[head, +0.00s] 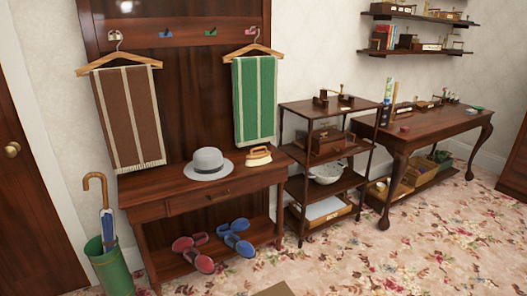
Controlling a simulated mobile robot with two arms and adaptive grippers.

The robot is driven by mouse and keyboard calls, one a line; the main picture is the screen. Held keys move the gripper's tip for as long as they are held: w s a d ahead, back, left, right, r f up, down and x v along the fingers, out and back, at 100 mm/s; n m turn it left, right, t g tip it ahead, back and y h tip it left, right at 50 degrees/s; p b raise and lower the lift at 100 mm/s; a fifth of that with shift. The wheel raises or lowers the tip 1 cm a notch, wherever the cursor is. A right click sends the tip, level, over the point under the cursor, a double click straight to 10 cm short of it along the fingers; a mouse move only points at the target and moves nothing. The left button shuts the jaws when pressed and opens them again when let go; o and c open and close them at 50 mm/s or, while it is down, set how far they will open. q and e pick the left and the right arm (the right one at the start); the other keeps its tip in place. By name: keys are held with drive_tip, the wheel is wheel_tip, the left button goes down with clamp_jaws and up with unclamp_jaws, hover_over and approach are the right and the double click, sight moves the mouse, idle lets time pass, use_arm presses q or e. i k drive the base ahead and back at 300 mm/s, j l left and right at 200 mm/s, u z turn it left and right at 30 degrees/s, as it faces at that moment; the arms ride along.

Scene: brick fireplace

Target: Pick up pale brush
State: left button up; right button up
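A pale cream brush (258,157) with what looks like brown wood on it lies on the dark wooden hall bench (160,188). It is near the right end of the bench top, just right of a grey hat (208,164) and below a hanging green striped towel (254,100). A small gap seems to separate it from the hat. Neither of my grippers is in view.
Red slippers (193,250) and blue slippers (236,238) sit on the bench's low shelf. A green umbrella stand (112,268) is at left. A shelf rack (328,108) and a long table (425,127) stand to the right. Patterned carpet in front is largely clear.

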sight(259, 158)
drive_tip(key=i+j+z, duration=0.2)
drive_tip(key=i+j, duration=0.3)
drive_tip(key=i, duration=0.3)
drive_tip(key=i+j+z, duration=0.2)
drive_tip(key=i+j, duration=0.4)
drive_tip(key=i, duration=0.15)
